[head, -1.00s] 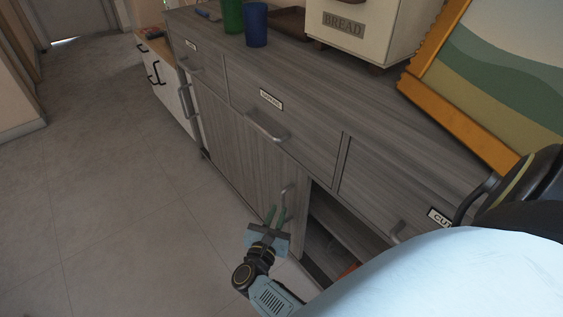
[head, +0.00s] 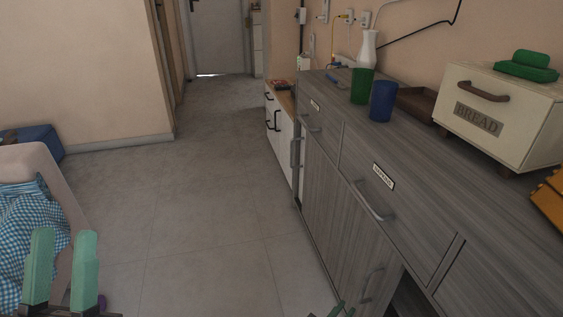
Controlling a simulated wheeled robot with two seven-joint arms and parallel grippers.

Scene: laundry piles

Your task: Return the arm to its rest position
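My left gripper (head: 62,273) is at the bottom left, with its two green fingers pointing up and apart. Nothing shows between them, and it appears in front of a blue-and-white checked cloth (head: 35,235). My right gripper (head: 340,310) shows only as a small green and dark piece at the bottom edge, by the lower front of the grey cabinet (head: 335,195). Most of it is cut off, so its opening cannot be judged.
The grey cabinet carries a green cup (head: 362,86), a blue cup (head: 382,102), a white bottle (head: 368,50) and a bread box (head: 500,112). A compartment at the lower right is open. Clear floor (head: 195,200) runs toward a door (head: 217,35).

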